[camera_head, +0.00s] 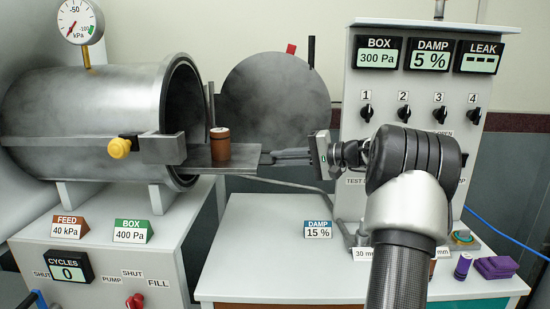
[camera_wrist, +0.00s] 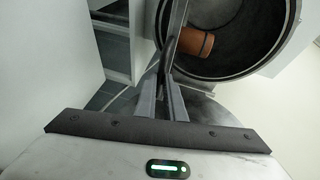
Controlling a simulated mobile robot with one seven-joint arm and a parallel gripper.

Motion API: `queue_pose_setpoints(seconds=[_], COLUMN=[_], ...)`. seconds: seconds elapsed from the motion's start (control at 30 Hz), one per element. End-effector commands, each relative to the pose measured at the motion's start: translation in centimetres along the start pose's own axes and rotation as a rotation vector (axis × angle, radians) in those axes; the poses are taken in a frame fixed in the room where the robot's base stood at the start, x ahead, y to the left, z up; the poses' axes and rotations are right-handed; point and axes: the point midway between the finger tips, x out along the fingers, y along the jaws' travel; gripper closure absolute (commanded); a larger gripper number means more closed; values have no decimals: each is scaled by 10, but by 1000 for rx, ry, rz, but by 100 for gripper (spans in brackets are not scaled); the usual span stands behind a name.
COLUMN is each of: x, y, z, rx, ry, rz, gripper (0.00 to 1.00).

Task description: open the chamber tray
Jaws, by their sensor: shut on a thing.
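The chamber is a grey metal cylinder (camera_head: 90,100) lying on its side, with its round mouth facing right. The dark flat chamber tray (camera_head: 245,160) sticks out of the mouth, and its inner part is hidden inside. My gripper (camera_head: 268,157) comes from the right and is shut on the tray's outer end. In the wrist view my fingers (camera_wrist: 170,98) meet the tray's end, with the tray seen nearly edge-on (camera_wrist: 178,25) and the jar (camera_wrist: 195,42) beside it.
The round chamber door (camera_head: 275,100) stands swung open behind the tray. A panel (camera_head: 425,140) with displays and numbered knobs is at right. A yellow knob (camera_head: 119,148) is on the chamber's front.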

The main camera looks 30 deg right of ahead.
Motion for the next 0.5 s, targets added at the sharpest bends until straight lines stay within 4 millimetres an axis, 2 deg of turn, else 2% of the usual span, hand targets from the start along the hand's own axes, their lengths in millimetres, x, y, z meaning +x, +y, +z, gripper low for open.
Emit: queue_pose_setpoints(seconds=[0.3,0.33,0.4,0.43,0.5], x=[0,0,0,0,0], y=[0,0,0,0,0], z=[0,0,0,0,0], rx=[0,0,0,0,0], ry=[-1,-1,-1,-1,-1], rz=[0,0,0,0,0], gripper=[100,88,76,72,72])
